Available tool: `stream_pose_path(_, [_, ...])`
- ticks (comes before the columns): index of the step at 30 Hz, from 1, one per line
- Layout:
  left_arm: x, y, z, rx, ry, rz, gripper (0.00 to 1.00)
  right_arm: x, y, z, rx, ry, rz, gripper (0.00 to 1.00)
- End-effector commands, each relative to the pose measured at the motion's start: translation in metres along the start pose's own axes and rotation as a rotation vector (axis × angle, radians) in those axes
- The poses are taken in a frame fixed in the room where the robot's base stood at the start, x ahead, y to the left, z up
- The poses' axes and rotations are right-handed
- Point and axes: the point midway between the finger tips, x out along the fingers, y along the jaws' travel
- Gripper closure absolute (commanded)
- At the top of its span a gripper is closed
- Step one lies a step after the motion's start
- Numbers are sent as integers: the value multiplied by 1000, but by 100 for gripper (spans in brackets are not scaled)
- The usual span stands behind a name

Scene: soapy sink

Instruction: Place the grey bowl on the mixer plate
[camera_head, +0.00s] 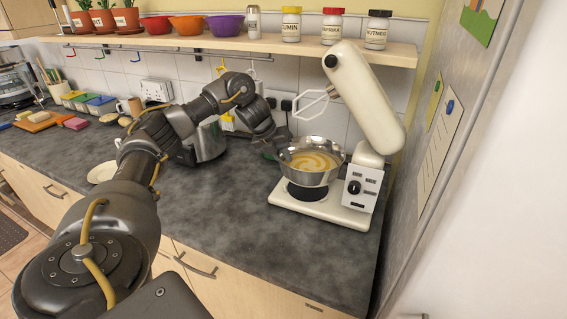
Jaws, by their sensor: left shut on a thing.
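The grey bowl (312,178) is a shiny metal bowl with a yellowish, swirled mix in it. It is upright, over the dark round mixer plate (308,194) on the cream mixer's base. I cannot tell whether its underside touches the plate or hangs just above it. My left gripper (274,147) is shut on the bowl's left rim; its fingertips are partly hidden. The mixer (370,110) has its head tilted up, with the beater (311,104) clear above the bowl. My right gripper is out of view.
A shelf (340,46) with jars, coloured bowls and potted plants runs along the wall. A dark appliance (205,143) stands behind my left arm. A pale plate (103,172) lies at the left. The counter (220,210) in front of the mixer is clear.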

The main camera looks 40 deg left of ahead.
Motion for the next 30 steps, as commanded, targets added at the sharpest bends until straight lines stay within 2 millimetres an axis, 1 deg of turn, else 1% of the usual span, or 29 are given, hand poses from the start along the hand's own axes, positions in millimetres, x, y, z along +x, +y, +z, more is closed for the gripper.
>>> stream_pose_path(5, [4,2,0,-2,-1,0,100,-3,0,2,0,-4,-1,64])
stream_pose_path(9, [20,9,-6,-2,1,1,100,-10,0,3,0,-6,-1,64])
stream_pose_path(12, [28,12,-8,-2,0,0,100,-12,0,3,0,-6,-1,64])
stream_pose_path(19, [31,13,-8,-2,-3,-1,100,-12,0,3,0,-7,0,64])
stream_pose_path(20, [32,14,-9,-1,-1,1,79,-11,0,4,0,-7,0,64])
stream_pose_path(24, [31,14,-9,-1,-1,1,61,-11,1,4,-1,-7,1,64])
stream_pose_path(30, [31,14,-9,-2,-1,1,61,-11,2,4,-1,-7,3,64])
